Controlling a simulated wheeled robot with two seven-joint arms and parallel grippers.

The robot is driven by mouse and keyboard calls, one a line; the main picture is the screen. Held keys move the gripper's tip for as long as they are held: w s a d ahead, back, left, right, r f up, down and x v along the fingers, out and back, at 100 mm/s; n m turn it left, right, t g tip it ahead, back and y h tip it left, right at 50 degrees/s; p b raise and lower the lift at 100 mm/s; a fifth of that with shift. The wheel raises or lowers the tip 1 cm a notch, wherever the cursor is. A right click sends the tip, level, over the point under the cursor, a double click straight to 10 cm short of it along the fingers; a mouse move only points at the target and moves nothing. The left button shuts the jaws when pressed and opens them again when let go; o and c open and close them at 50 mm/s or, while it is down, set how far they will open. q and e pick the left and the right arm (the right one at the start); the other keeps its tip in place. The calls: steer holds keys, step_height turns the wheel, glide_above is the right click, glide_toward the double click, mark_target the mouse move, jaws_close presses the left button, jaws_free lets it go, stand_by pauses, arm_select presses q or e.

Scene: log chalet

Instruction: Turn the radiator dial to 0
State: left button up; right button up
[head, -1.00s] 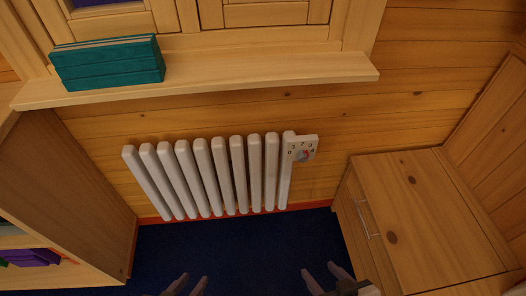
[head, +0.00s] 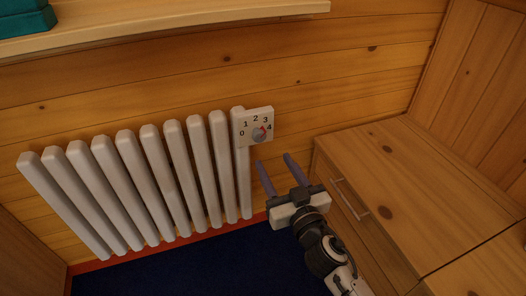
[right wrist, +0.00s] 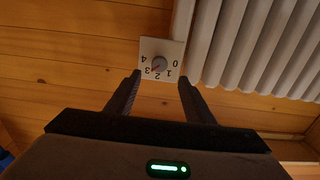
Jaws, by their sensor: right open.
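The radiator dial (head: 259,135) is a small grey knob on a white square plate (head: 240,116) at the radiator's upper right end. The plate is marked 0 to 4. A red mark on the knob points toward the 3–4 side. My right gripper (head: 273,160) is open and empty, apart from the dial, just below and right of it in the head view. In the right wrist view the dial (right wrist: 159,62) appears upside down, ahead of and between the two open fingers (right wrist: 159,78). My left gripper is out of view.
The white ribbed radiator (head: 148,170) extends left of the dial along the wooden wall. A wooden cabinet (head: 400,190) with a handle stands to the right, close to my right arm. A windowsill (head: 170,28) with a teal book (head: 25,20) juts out above. Blue floor lies below.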

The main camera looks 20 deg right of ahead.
mark_target(260, 138)
steer(key=w, duration=0.9)
steer(key=shift+w+a+b, duration=0.15)
steer(key=shift+w+b, duration=0.1)
steer(key=shift+b, duration=0.15)
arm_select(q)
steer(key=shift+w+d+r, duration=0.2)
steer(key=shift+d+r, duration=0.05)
arm_select(e)
steer(key=c, duration=1)
steer(key=shift+c, duration=0.2)
